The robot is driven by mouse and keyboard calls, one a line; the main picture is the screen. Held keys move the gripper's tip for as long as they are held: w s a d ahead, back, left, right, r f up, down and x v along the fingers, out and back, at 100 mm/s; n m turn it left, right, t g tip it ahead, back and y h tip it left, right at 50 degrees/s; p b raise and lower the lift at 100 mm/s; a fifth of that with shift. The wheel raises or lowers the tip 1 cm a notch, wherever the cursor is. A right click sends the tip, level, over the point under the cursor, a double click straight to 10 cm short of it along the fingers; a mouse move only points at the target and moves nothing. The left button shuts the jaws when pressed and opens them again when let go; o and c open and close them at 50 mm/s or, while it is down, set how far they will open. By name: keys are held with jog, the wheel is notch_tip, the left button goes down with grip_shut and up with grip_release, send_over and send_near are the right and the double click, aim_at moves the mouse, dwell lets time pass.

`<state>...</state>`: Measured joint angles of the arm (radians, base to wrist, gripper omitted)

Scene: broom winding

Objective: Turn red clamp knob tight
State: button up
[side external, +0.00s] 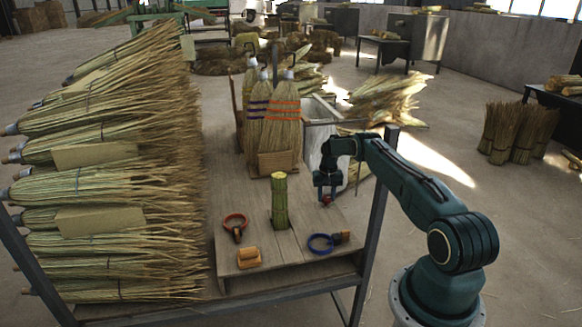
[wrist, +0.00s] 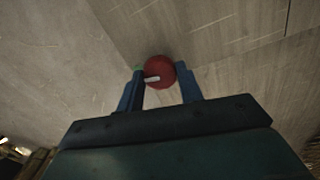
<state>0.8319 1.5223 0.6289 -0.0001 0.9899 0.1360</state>
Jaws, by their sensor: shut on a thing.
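The red clamp knob (wrist: 160,68) is a round red piece with a short pale bar across its face, in the upper middle of the wrist view. My gripper (wrist: 164,80) has its two blue fingers on either side of the knob and is shut on it. In the side view my gripper (side external: 326,194) points down near the right end of the wooden board. There the knob (side external: 327,200) shows only as a small red spot at the fingertips. Whatever the knob is mounted on is hidden or too small to tell.
A tied green bundle (side external: 279,200) stands upright left of my gripper. A red ring tool (side external: 236,222), a blue ring tool (side external: 321,243) and a wooden block (side external: 249,258) lie on the board. Finished brooms (side external: 272,125) stand behind. A metal post (side external: 377,210) rises close to my arm.

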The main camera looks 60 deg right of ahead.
aim_at(326, 198)
dwell(0.3)
jog(key=o, duration=1)
jog(key=shift+r, duration=0.1)
notch_tip(326, 198, up, 14)
dwell(0.3)
